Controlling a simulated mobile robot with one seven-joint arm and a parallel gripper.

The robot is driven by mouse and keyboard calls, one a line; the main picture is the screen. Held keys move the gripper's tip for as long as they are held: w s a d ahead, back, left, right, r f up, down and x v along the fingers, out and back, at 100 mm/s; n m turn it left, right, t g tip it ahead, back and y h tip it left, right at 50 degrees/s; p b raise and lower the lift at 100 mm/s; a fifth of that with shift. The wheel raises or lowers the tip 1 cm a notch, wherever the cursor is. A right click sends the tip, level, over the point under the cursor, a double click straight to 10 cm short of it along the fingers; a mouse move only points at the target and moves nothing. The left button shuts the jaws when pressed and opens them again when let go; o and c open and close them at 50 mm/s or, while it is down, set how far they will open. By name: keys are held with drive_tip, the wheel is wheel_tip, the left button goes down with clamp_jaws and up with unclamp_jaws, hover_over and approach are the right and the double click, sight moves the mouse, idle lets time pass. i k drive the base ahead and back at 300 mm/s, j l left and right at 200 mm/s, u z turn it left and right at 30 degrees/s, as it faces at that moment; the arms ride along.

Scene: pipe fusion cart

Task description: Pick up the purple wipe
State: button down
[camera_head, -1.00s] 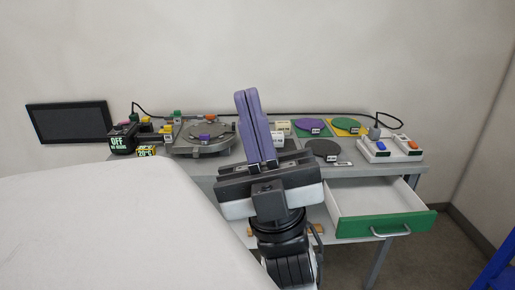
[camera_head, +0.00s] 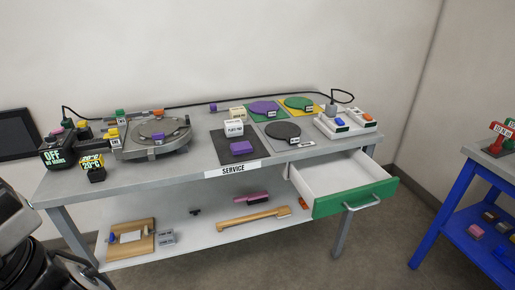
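A small purple block (camera_head: 241,148) lies on the dark square mat (camera_head: 222,158) at the front of the bench, behind the SERVICE label. Other purple things show too: a small piece (camera_head: 158,136) on the round grey machine, a small block (camera_head: 213,107) at the back edge, and a flat round disc (camera_head: 264,107). I cannot tell for certain which is the wipe; the block on the dark mat is the largest of the small purple pieces. My gripper is out of view; only dark and grey parts of my arm show at the lower left edge.
The bench's green-fronted drawer (camera_head: 355,198) stands open at the right. The lower shelf (camera_head: 190,238) holds a wooden board, a long wooden piece and pink pieces. A blue table (camera_head: 447,210) stands at the right. Open floor lies between them.

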sight(239, 147)
drive_tip(key=u, duration=0.2)
drive_tip(key=i+j+z, duration=0.55)
drive_tip(key=j, duration=0.35)
drive_tip(key=i+j+z, duration=0.4)
drive_tip(key=j, duration=0.4)
drive_tip(key=i+j, duration=0.4)
drive_tip(key=j, duration=0.15)
